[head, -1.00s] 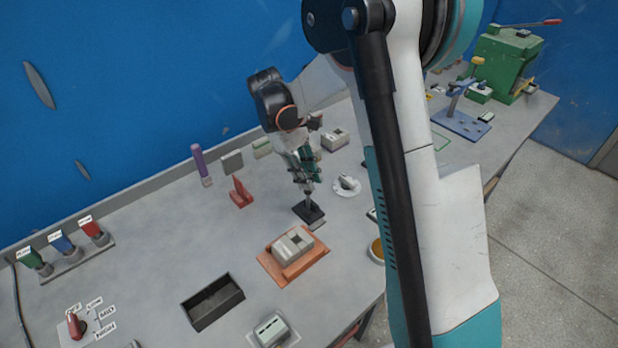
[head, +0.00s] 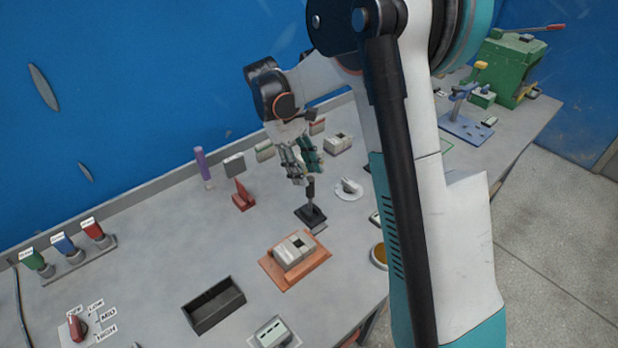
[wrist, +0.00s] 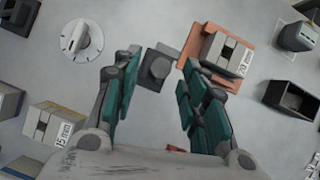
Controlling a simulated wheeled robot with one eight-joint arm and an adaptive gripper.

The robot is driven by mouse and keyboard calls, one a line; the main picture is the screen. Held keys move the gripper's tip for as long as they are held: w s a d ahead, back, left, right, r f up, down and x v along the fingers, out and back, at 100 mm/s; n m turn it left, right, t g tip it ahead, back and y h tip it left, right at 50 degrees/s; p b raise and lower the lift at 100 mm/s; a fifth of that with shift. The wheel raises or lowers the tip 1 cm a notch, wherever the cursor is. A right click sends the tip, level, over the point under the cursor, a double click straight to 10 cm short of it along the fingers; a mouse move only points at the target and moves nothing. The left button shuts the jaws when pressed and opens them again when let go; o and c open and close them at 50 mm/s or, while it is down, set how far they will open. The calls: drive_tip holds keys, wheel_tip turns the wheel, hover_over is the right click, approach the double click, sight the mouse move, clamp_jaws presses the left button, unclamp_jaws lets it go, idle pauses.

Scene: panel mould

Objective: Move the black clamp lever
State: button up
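The black clamp lever (head: 311,190) stands roughly upright on its dark square base (head: 310,215) on the workbench. In the wrist view the lever (wrist: 159,67) is seen nearly end-on, over its base, between and beyond my fingertips. My gripper (head: 307,176) is open, with its teal-padded fingers spread, just above and slightly left of the lever's top in the head view. Nothing shows between the fingers, and they appear clear of the lever.
An orange tray (head: 318,263) holding a grey block sits in front of the lever. A white dial (head: 348,189) is close on its right, and a red clamp (head: 242,196) on its left. An empty black bin (head: 214,305) lies front left. Bare bench lies left of the tray.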

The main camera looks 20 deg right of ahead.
drive_tip(key=v, duration=0.8)
drive_tip(key=shift+w+r, duration=0.2)
drive_tip(key=shift+r, duration=0.15)
drive_tip(key=shift+a, duration=0.1)
